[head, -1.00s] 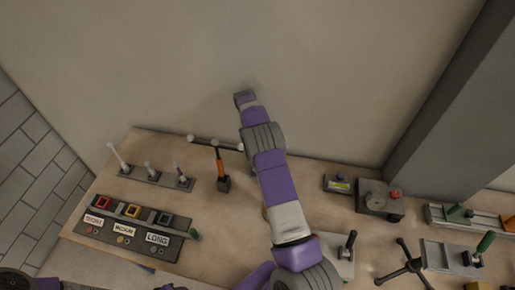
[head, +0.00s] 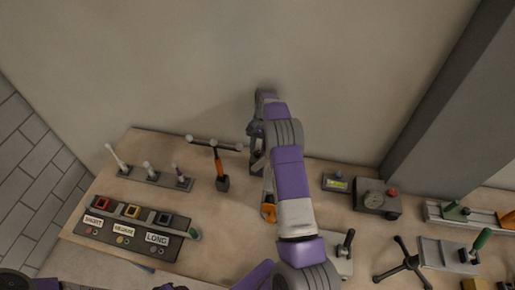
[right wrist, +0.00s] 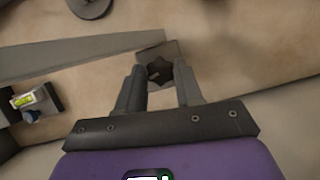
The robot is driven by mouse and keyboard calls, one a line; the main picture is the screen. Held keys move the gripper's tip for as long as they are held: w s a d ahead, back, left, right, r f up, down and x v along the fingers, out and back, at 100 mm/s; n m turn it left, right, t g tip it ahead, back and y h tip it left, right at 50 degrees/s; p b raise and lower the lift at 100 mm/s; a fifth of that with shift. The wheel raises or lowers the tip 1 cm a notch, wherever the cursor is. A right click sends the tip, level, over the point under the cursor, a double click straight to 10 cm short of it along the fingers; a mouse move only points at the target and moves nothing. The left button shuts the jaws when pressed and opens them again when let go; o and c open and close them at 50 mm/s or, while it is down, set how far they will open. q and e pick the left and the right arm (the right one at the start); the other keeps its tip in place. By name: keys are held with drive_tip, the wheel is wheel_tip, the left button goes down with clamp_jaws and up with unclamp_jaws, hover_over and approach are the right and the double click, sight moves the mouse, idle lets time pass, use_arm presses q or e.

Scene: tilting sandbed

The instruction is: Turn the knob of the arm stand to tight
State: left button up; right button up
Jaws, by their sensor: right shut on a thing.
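The knob (right wrist: 159,74) of the arm stand is dark and star-shaped. It sits between the two fingers of my right gripper (right wrist: 159,70) in the right wrist view. The gripper is shut on it. A long grey bar (right wrist: 85,57) of the stand runs left from the knob in that view. In the head view my right gripper (head: 256,132) is beside the wall end of my arm, and the arm hides the knob. A grey stand part with an orange piece (head: 268,211) shows left of my forearm.
An orange-handled tool (head: 219,165) stands to the left, near a row of pegs (head: 150,172) and a labelled panel (head: 125,228). Bare wood lies left of the stand.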

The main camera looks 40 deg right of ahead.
drive_tip(key=m, duration=0.2)
drive_tip(key=m+t, duration=0.1)
drive_tip(key=m, duration=0.1)
drive_tip(key=shift+s+m+t+y, duration=0.2)
drive_tip(key=shift+m+t+y, duration=0.1)
drive_tip(key=shift+m+y, duration=0.1)
idle(0.4)
drive_tip(key=o, duration=1)
drive_tip(key=shift+d+f, duration=0.1)
